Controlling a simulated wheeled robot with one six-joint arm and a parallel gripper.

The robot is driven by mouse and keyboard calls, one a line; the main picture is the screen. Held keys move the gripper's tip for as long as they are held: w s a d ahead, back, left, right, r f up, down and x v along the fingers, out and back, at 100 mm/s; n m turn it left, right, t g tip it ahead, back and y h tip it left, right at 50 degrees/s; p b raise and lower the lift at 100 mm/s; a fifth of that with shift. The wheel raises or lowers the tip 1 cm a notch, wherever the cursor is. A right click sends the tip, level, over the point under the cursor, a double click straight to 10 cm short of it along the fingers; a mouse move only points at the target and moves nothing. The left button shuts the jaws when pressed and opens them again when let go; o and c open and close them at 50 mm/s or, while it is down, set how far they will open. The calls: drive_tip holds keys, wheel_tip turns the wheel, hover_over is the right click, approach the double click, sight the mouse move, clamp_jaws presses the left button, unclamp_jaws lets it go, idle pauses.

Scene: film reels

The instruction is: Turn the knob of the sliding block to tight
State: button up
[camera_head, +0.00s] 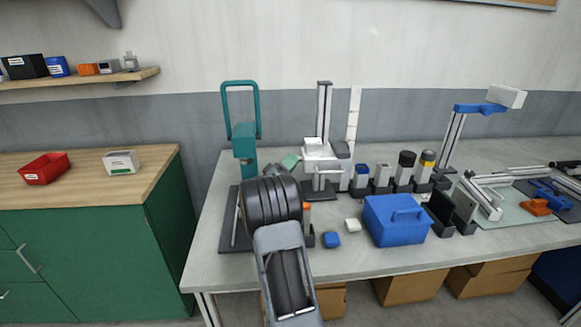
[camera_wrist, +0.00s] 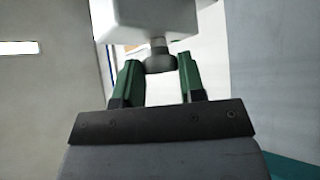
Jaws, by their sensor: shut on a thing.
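The sliding block (camera_wrist: 150,20) is a white block at the top of the wrist view. A grey round knob (camera_wrist: 160,62) sticks out of its underside on a short stem. My gripper (camera_wrist: 159,72) has its two green fingers on either side of the knob, shut on it. Any mark showing the knob's setting is not visible. In the head view, a white block (camera_head: 314,145) sits on the upright metal post (camera_head: 324,103) at the back of the bench. My dark arm reaches up from the front and hides part of the area near the post; the knob is not discernible there.
A teal frame press (camera_head: 244,140) stands left of the post. Right of it are a tall white strip (camera_head: 353,120) and several small containers. Some front bench top is clear.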

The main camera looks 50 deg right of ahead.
drive_tip(key=o, duration=0.9)
drive_tip(key=shift+a, duration=0.1)
drive_tip(key=a, duration=0.5)
drive_tip(key=a+f, duration=0.1)
drive_tip(key=a, duration=0.4)
drive_tip(key=w+a+f+b, duration=0.1)
drive_tip(key=a, duration=0.5)
drive_tip(key=shift+a+f, duration=0.1)
drive_tip(key=shift+f, duration=0.1)
